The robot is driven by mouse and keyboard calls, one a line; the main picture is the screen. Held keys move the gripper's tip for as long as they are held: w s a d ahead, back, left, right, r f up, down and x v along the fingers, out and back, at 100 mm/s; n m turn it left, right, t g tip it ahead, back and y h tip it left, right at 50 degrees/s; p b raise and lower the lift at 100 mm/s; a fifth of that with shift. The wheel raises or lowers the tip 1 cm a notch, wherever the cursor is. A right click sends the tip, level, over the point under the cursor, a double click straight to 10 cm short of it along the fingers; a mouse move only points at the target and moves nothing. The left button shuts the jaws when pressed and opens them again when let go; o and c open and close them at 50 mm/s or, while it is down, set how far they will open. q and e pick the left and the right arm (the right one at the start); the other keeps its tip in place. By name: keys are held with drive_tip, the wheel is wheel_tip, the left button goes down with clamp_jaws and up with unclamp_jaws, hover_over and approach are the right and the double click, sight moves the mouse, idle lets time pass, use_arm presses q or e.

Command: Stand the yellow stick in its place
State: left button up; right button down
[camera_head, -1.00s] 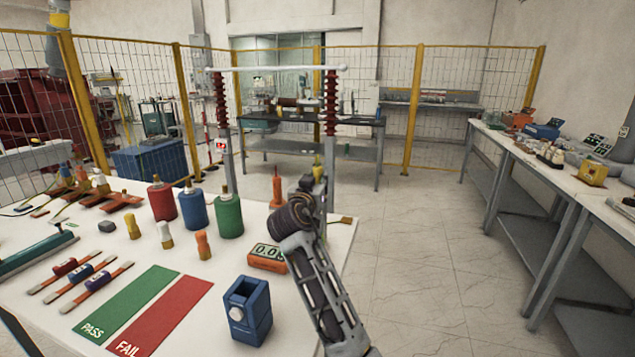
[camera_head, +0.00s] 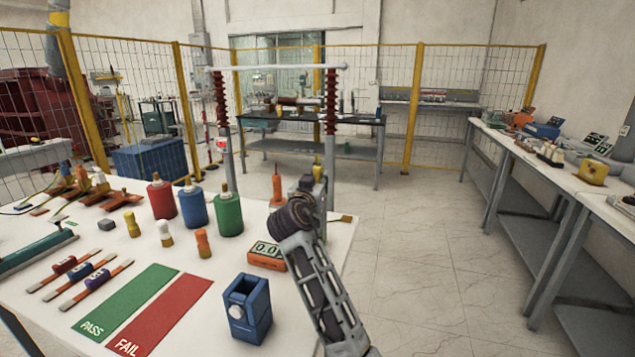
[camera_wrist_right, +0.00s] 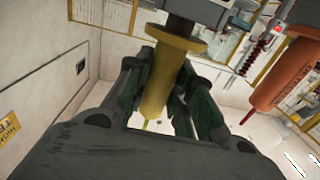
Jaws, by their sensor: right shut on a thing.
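The yellow stick (camera_head: 317,168) stands about upright in my right gripper (camera_head: 318,186), above the far right part of the white table in the head view. In the right wrist view the yellow stick (camera_wrist_right: 165,75) has a wide collar and a thin tip. The fingers of my right gripper (camera_wrist_right: 170,95) are shut around its body. A grey block touches the collar end in that view. The stick's lower end is hidden by my arm in the head view, so I cannot tell whether it touches anything. My left gripper is not in view.
An orange stick (camera_head: 277,187) stands close left of my right gripper; it also shows in the wrist view (camera_wrist_right: 285,72). A meter (camera_head: 266,256), a blue holder (camera_head: 247,310) and a green bushing (camera_head: 228,215) are nearby. Open floor lies right of the table.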

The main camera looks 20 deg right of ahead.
use_arm(q)
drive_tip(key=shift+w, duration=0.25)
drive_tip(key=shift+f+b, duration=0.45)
drive_tip(key=shift+b, duration=0.05)
use_arm(e)
drive_tip(key=shift+f, duration=0.55)
idle(0.6)
drive_tip(key=c, duration=1.1)
unclamp_jaws()
drive_tip(key=shift+c, duration=0.2)
drive_tip(key=shift+r, duration=4.95)
drive_tip(key=shift+r, duration=0.1)
